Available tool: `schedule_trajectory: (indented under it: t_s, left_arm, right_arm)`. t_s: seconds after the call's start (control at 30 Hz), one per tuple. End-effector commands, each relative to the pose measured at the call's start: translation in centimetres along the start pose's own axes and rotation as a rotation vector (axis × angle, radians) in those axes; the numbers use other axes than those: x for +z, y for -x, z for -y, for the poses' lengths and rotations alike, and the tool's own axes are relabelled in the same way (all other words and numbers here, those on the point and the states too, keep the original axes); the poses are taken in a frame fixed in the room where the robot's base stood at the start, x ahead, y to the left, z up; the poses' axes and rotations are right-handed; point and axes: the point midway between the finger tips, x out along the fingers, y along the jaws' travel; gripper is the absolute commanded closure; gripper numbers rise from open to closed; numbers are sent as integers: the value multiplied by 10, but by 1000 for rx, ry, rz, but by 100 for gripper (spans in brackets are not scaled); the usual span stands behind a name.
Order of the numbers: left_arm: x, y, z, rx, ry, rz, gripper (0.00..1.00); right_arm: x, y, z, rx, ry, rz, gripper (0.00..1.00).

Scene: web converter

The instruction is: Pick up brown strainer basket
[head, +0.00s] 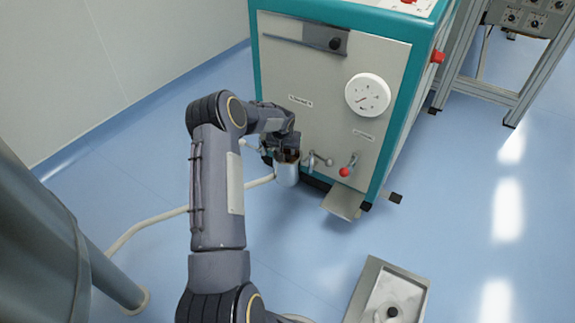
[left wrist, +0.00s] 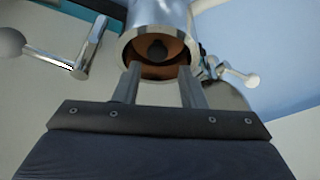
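The brown strainer basket (left wrist: 158,70) sits inside the open end of a shiny metal cylinder (left wrist: 130,42), with a dark round knob (left wrist: 157,50) at its middle. In the head view the metal cylinder (head: 287,175) stands at the lower front of the machine, with a bit of brown at its top. My left gripper (left wrist: 159,68) is open, its two fingers apart with the tips at the basket's near edge. Whether they touch it I cannot tell. In the head view my left gripper (head: 287,152) is just over the cylinder, partly hidden by its own wrist. My right gripper is not in view.
The teal and grey machine (head: 330,75) carries a white gauge (head: 368,95) and a red-knobbed valve (head: 345,172) right of the cylinder. A hose (head: 155,222) runs along the blue floor. A grey tray (head: 365,280) lies at the lower right.

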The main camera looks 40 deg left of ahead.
Motion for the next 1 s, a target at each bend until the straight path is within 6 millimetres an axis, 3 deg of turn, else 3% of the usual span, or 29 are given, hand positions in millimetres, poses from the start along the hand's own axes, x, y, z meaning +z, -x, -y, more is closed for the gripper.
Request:
schedule_trajectory:
  t_s: [0.3, 0.67, 0.97, 1.0]
  left_arm:
    - [5, -48, -3, 1, 2, 1, 63]
    - [3, -57, -4, 1, 1, 1, 63]
    - [3, -56, -4, 0, 1, 0, 99]
    - [3, -56, -4, 0, 1, 0, 100]
  right_arm:
    - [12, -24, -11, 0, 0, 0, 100]
    - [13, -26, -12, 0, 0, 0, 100]
    - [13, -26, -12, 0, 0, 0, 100]
    - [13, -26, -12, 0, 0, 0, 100]
